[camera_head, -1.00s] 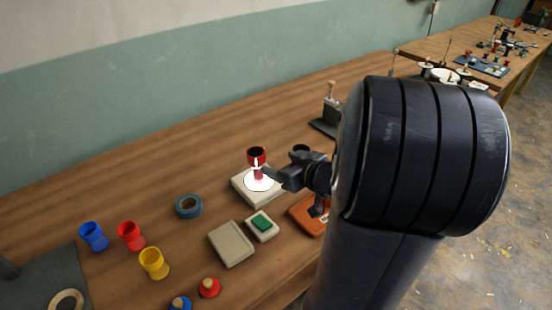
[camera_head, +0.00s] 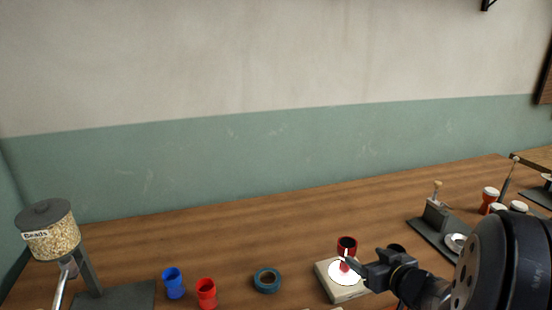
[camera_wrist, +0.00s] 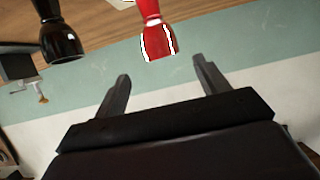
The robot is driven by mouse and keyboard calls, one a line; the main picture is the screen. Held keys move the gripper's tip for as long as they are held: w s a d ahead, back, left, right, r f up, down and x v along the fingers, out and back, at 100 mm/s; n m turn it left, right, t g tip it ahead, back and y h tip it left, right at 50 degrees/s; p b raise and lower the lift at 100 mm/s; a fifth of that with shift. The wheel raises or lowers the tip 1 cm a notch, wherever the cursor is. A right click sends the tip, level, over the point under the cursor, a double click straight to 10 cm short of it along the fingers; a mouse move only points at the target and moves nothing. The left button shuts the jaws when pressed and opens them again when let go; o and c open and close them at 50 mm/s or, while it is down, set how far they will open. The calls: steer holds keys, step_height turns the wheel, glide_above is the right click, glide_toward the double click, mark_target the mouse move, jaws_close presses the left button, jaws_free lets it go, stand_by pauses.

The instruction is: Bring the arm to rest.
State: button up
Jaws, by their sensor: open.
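My gripper (camera_head: 358,260) is in the lower right of the head view, beside a red goblet drum (camera_head: 347,245). The drum stands on a white disc on a pale square block (camera_head: 350,294). In the wrist view my gripper (camera_wrist: 161,75) has its two fingers spread apart with nothing between them. The red drum (camera_wrist: 158,40) is beyond the fingertips there, apart from them, with white highlights on its bowl. My arm fills the lower right corner of the head view.
A black goblet-shaped piece (camera_wrist: 61,42) is near the red drum in the wrist view. A dark press-like stand (camera_head: 436,218) is at right.

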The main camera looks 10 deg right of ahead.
mark_target(350, 244)
steer(key=x, duration=0.3)
steer(key=b+x, duration=0.1)
steer(key=x, duration=0.2)
steer(key=b+x, duration=0.1)
steer(key=x, duration=0.2)
steer(key=shift+w+f, duration=0.15)
steer(key=shift+f, duration=0.4)
steer(key=shift+r+p, duration=0.45)
steer(key=shift+r, duration=0.9)
